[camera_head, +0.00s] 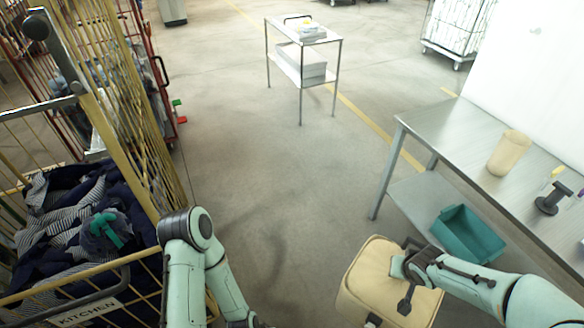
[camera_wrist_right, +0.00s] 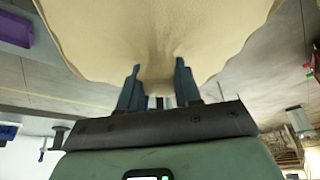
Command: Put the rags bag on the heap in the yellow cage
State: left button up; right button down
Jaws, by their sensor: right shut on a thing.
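A bulky cream cloth bag (camera_head: 365,275) is at the bottom right of centre in the head view, between the cage and the metal table. No label is readable on it. My right gripper (camera_head: 398,268) is shut on its cloth. In the right wrist view, the jaws (camera_wrist_right: 157,85) pinch a gathered fold of the cream bag (camera_wrist_right: 110,30). The yellow cage (camera_head: 135,150) is at the left, with a "KITCHEN" sign. Its heap (camera_head: 60,225) is dark blue and striped cloth, with a dark bundle with a green tie on top. My left arm is beside the cage; its gripper is out of frame.
A metal table (camera_head: 440,125) at the right carries a beige container (camera_head: 508,153) and a dark spool-like item. A teal bin (camera_head: 468,235) is on its lower shelf. A small trolley (camera_head: 303,50) stands at the back. The floor between is clear.

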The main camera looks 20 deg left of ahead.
aim_at(43, 262)
jog(key=k, duration=0.75)
jog(key=k+u, duration=0.2)
jog(key=u, duration=3.1)
